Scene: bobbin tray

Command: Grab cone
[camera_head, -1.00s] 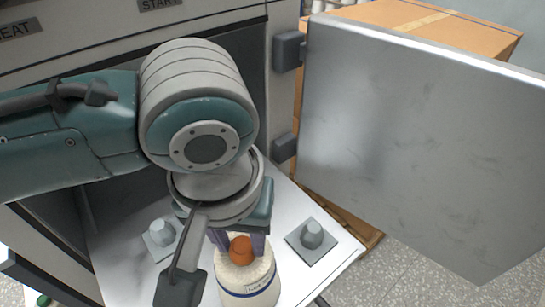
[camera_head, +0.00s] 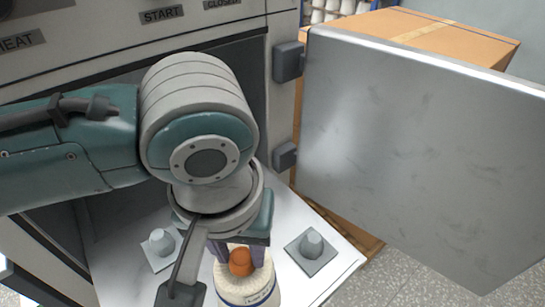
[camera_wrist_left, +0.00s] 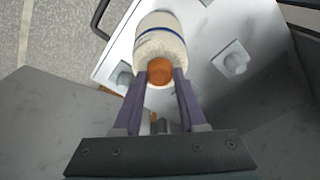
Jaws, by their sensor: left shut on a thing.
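The cone (camera_head: 246,290) is a bobbin of white yarn with a blue band and an orange tip. It is in the lower middle of the head view, cut off at the bottom edge. My left gripper (camera_head: 239,262) comes down over it, with its two purple fingers on either side of the orange tip. The left wrist view shows the gripper (camera_wrist_left: 160,72) shut on the tip of the cone (camera_wrist_left: 161,40). Whether the cone's base rests on the tray (camera_head: 335,268) or is raised off it, I cannot tell. My right gripper is not in view.
Grey pegs on square plates stand left (camera_head: 160,242) and right (camera_head: 311,243) of the cone. An open metal door (camera_head: 420,150) fills the right side. A machine front with START and CLOSED labels is behind my arm. A cardboard box (camera_head: 440,32) stands behind the door.

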